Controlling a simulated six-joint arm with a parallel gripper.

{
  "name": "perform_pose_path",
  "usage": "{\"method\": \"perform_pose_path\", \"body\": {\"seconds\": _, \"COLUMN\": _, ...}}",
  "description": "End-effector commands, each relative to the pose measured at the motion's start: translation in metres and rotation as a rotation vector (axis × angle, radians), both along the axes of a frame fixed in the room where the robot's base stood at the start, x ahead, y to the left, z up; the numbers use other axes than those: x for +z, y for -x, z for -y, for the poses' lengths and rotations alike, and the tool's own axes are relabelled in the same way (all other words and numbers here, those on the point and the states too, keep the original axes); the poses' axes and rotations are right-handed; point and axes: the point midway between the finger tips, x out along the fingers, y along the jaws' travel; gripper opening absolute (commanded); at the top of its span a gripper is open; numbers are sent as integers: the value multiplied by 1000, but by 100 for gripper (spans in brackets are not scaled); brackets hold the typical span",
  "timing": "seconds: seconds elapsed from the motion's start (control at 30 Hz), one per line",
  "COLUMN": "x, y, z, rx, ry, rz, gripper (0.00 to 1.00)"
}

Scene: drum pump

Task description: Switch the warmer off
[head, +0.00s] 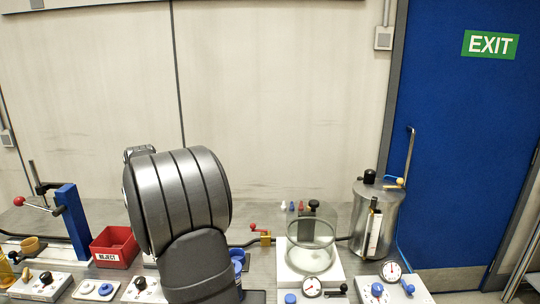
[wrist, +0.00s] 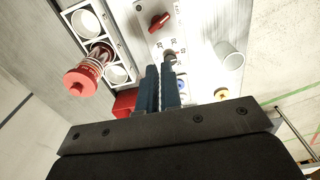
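In the wrist view, a pale panel carries a red knob (wrist: 159,21) and, below it, a small dark knob (wrist: 169,57) beside printed scale numbers. I cannot tell for sure whether this panel (wrist: 196,22) is the warmer. My gripper (wrist: 161,72) points at the panel, with its dark fingertips just below the small dark knob. The fingers are close together with a thin gap between them. I cannot tell whether they touch the knob. In the head view my arm hides the gripper and whatever is behind it.
A white rack (wrist: 95,45) with round holes and a red-capped part (wrist: 82,80) lie left of the panel; a white cup (wrist: 229,55) is right. In the head view, a red reject bin (head: 114,248), glass vessel (head: 312,245) and metal canister (head: 376,215) stand along the crowded bench.

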Motion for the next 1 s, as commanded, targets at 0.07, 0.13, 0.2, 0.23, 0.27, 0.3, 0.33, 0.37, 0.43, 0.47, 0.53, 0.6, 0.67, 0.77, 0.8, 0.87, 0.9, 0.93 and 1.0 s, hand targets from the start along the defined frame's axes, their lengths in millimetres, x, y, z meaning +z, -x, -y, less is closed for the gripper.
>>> {"method": "perform_pose_path", "body": {"seconds": 0.07, "x": 0, "y": 0, "z": 0, "rx": 0, "ry": 0, "rz": 0, "gripper": 22}}
{"method": "perform_pose_path", "body": {"seconds": 0.13, "x": 0, "y": 0, "z": 0, "rx": -1, "ry": 0, "rz": 0, "gripper": 34}}
{"method": "perform_pose_path", "body": {"seconds": 0.2, "x": 0, "y": 0, "z": 0, "rx": -5, "ry": 0, "rz": 0, "gripper": 34}}
{"method": "perform_pose_path", "body": {"seconds": 0.23, "x": 0, "y": 0, "z": 0, "rx": -12, "ry": 0, "rz": 0, "gripper": 34}}
{"method": "perform_pose_path", "body": {"seconds": 0.27, "x": 0, "y": 0, "z": 0, "rx": -24, "ry": 0, "rz": 0, "gripper": 34}}
{"method": "perform_pose_path", "body": {"seconds": 0.3, "x": 0, "y": 0, "z": 0, "rx": -52, "ry": 0, "rz": -1, "gripper": 34}}
{"method": "perform_pose_path", "body": {"seconds": 0.33, "x": 0, "y": 0, "z": 1, "rx": -80, "ry": 0, "rz": -1, "gripper": 34}}
{"method": "perform_pose_path", "body": {"seconds": 0.37, "x": 0, "y": 0, "z": 1, "rx": -116, "ry": 0, "rz": -3, "gripper": 34}}
{"method": "perform_pose_path", "body": {"seconds": 0.43, "x": 0, "y": 0, "z": 2, "rx": -226, "ry": 1, "rz": -4, "gripper": 34}}
{"method": "perform_pose_path", "body": {"seconds": 0.47, "x": 0, "y": 0, "z": 2, "rx": -282, "ry": 2, "rz": -5, "gripper": 34}}
{"method": "perform_pose_path", "body": {"seconds": 0.53, "x": -1, "y": 0, "z": 3, "rx": -426, "ry": 3, "rz": -7, "gripper": 34}}
{"method": "perform_pose_path", "body": {"seconds": 0.6, "x": -1, "y": 0, "z": 4, "rx": -573, "ry": 4, "rz": -10, "gripper": 34}}
{"method": "perform_pose_path", "body": {"seconds": 0.67, "x": -1, "y": 0, "z": 5, "rx": -694, "ry": 5, "rz": -11, "gripper": 34}}
{"method": "perform_pose_path", "body": {"seconds": 0.77, "x": -1, "y": 0, "z": 6, "rx": -869, "ry": 6, "rz": -13, "gripper": 34}}
{"method": "perform_pose_path", "body": {"seconds": 0.8, "x": -1, "y": 0, "z": 6, "rx": -929, "ry": 7, "rz": -14, "gripper": 34}}
{"method": "perform_pose_path", "body": {"seconds": 0.87, "x": -1, "y": 0, "z": 7, "rx": -1003, "ry": 7, "rz": -14, "gripper": 34}}
{"method": "perform_pose_path", "body": {"seconds": 0.9, "x": -1, "y": 0, "z": 7, "rx": -1042, "ry": 8, "rz": -15, "gripper": 34}}
{"method": "perform_pose_path", "body": {"seconds": 0.93, "x": -1, "y": 0, "z": 7, "rx": -1066, "ry": 8, "rz": -14, "gripper": 34}}
{"method": "perform_pose_path", "body": {"seconds": 1.0, "x": -2, "y": 0, "z": 7, "rx": -1106, "ry": 9, "rz": -15, "gripper": 34}}
